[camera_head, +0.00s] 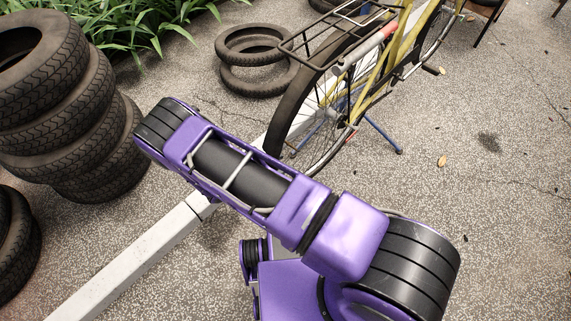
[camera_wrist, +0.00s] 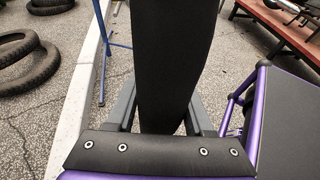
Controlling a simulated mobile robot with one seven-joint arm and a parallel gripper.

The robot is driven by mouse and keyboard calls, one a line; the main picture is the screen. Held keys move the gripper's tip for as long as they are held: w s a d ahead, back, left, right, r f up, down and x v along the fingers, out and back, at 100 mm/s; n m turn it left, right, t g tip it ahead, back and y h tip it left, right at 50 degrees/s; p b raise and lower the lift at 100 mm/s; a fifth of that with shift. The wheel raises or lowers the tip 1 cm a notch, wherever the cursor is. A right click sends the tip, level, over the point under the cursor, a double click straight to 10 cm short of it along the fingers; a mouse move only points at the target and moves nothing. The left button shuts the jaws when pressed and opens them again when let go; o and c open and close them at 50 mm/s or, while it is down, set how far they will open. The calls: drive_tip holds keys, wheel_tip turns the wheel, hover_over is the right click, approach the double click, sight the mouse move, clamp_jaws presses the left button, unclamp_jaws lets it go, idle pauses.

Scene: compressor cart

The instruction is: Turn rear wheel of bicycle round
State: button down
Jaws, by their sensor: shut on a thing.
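The yellow bicycle (camera_head: 388,58) stands on a blue stand (camera_head: 378,133), its rear wheel (camera_head: 291,107) towards me. My purple arm covers part of the view below the wheel, and my gripper is not visible in the head view. In the wrist view, my gripper (camera_wrist: 160,118) has its grey fingers on either side of the wheel's wide black tyre (camera_wrist: 176,60) and is shut on it. The tyre runs upward out of the picture. The contact faces and the wheel hub are hidden in that view.
A pale beam (camera_head: 130,262) lies along the ground beneath my arm and towards the wheel. A stack of car tyres (camera_head: 55,105) stands at the left. Loose thin tyres (camera_head: 252,80) lie behind the beam. The speckled ground (camera_head: 500,180) at the right is mostly clear.

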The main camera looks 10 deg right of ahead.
drive_tip(key=shift+g+y, duration=0.6)
drive_tip(key=shift+y, duration=0.3)
drive_tip(key=shift+w+d+r+p, duration=0.15)
drive_tip(key=shift+r+p, duration=1.2)
drive_tip(key=shift+r, duration=1.25)
drive_tip(key=shift+c, duration=1.5)
unclamp_jaws()
drive_tip(key=v, duration=1.7)
drive_tip(key=shift+r, duration=0.2)
